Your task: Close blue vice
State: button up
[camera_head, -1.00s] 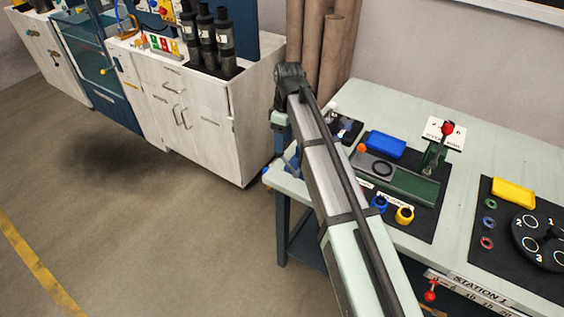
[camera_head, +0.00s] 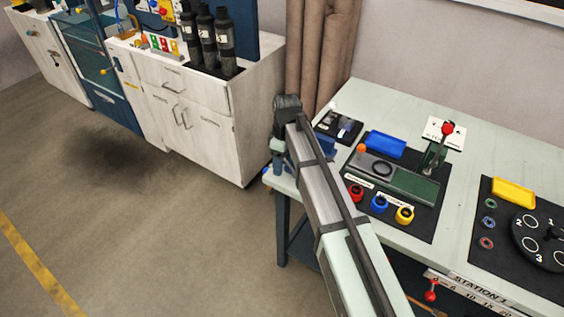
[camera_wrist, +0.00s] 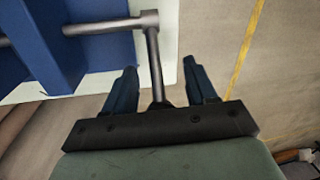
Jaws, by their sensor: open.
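The blue vice (camera_wrist: 65,55) fills the upper left of the wrist view. Its grey screw rod (camera_wrist: 100,27) runs out to the right and carries a thin metal handle bar (camera_wrist: 154,62). My gripper (camera_wrist: 160,66) is open, and the handle bar passes between its two dark blue fingers with visible gaps on both sides. In the head view the vice (camera_head: 324,147) shows as a blue patch near the table's left end, mostly hidden behind my arm. The fingers are not clear there.
The pale green table (camera_head: 395,100) holds a blue tray (camera_head: 386,144), red, blue and yellow rings, a red-knobbed lever (camera_head: 447,130) and a yellow tray (camera_head: 514,193). A white cabinet (camera_head: 215,130) stands left. Open floor lies between.

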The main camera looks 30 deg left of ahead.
jog(key=shift+c, duration=0.5)
grip_shut()
